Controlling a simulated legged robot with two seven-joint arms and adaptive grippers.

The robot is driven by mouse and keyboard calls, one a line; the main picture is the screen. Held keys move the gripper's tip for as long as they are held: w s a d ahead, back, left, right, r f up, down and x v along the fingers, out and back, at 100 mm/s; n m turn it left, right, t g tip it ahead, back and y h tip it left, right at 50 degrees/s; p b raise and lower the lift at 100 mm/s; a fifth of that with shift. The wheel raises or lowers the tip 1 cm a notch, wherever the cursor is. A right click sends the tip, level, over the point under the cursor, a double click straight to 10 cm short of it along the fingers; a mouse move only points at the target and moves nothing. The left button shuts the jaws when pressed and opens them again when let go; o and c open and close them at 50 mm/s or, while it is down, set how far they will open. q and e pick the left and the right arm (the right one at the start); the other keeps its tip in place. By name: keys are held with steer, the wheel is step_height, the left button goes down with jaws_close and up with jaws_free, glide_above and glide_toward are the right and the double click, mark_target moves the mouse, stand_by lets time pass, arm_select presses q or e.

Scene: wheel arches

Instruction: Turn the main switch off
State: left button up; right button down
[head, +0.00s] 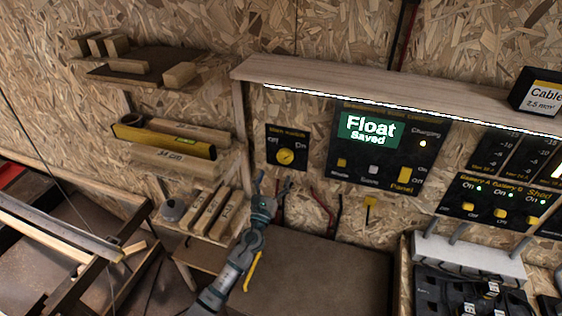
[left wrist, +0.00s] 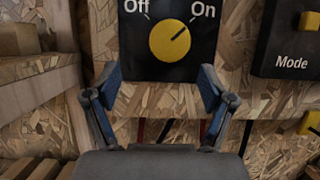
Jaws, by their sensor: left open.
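The main switch is a round yellow knob (head: 285,156) on a small black panel (head: 273,139) marked Off at left and On at right. In the left wrist view the knob (left wrist: 169,41) is close, and its dark pointer line aims up and right, towards On. My left gripper (head: 269,184) is just below the panel in the head view. In the left wrist view its two blue-padded fingers (left wrist: 159,82) are spread apart, empty, below the knob and not around it. I cannot tell whether a fingertip touches the panel. My right gripper is not in view.
A larger black panel (head: 352,166) with a screen reading "Float Saved" is right of the switch. A lit wooden shelf (head: 380,88) overhangs both. Wooden shelves with blocks and a yellow level (head: 165,139) are at left. A brown tabletop (head: 320,275) lies below, mostly clear.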

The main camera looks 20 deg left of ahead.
mark_target(282, 160)
arm_select(q)
steer(key=x, duration=0.3)
steer(key=shift+w+d+r, duration=0.1)
steer(key=shift+w, duration=0.25)
steer(key=w+d, duration=0.1)
steer(key=w+d+r+b, duration=0.1)
steer(key=shift+w+d+r, duration=0.2)
steer(key=shift+w+r, duration=0.05)
steer(key=shift+w, duration=0.1)
steer(key=shift+a, duration=0.75)
steer(key=shift+c, duration=0.5)
steer(key=shift+a, duration=0.35)
steer(key=c, duration=0.8)
steer(key=shift+d, duration=0.15)
steer(key=shift+c, duration=1.3)
steer(key=shift+s+d+r, duration=0.1)
steer(key=shift+d+r, duration=0.05)
steer(key=shift+d, duration=0.35)
steer(key=shift+a, duration=0.4)
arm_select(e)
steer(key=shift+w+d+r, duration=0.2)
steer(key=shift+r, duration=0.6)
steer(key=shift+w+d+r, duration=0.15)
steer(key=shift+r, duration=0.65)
